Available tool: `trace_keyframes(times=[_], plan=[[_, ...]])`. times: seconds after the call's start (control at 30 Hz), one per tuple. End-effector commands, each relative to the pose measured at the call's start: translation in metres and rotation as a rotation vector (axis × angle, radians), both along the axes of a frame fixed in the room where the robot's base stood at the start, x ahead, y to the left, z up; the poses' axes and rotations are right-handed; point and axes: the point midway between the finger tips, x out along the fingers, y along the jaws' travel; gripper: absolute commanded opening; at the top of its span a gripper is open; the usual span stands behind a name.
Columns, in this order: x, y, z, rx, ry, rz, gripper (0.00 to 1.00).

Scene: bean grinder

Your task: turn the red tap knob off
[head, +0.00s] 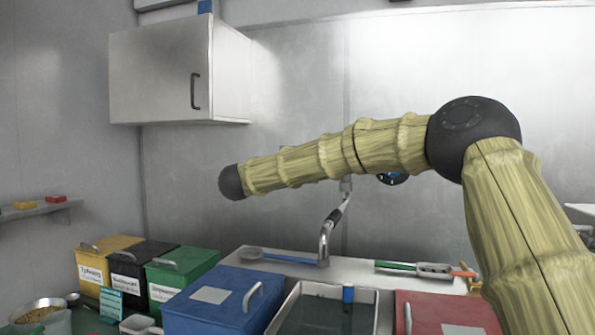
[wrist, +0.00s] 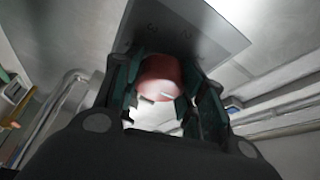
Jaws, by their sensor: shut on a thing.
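The red tap knob (wrist: 160,74) sits between the fingers of my gripper (wrist: 157,97) in the wrist view. The gripper is shut on it, with a dark finger on each side. A grey plate (wrist: 200,28) with dark numerals lies behind the knob. A pale mark shows on the knob's lower edge. In the head view my arm crosses in front of the wall, and the red knob and gripper cannot be made out.
Below the arm stand a sink (head: 290,303), a blue bin (head: 213,312), a red bin (head: 450,310) and a green bin (head: 190,262). A wall cabinet (head: 155,75) hangs at upper left. A blue-handled utensil (head: 285,257) lies on the counter.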

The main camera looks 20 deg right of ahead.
Motion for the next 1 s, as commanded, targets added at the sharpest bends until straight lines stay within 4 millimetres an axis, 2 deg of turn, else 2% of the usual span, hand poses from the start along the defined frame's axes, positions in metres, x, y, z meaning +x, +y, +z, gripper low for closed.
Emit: trace_keyframes(times=[0.47, 0.5, 0.6, 1.0], plan=[[-0.0001, -0.0006, -0.0016, 0.012, -0.006, -0.002, 0.17], [-0.0001, -0.0006, -0.0016, 0.012, -0.006, -0.002, 0.46], [0.0, -0.0004, -0.0015, 0.012, -0.006, -0.002, 0.63], [-0.0021, 0.004, -0.0009, 0.01, -0.006, 0.001, 0.63]])
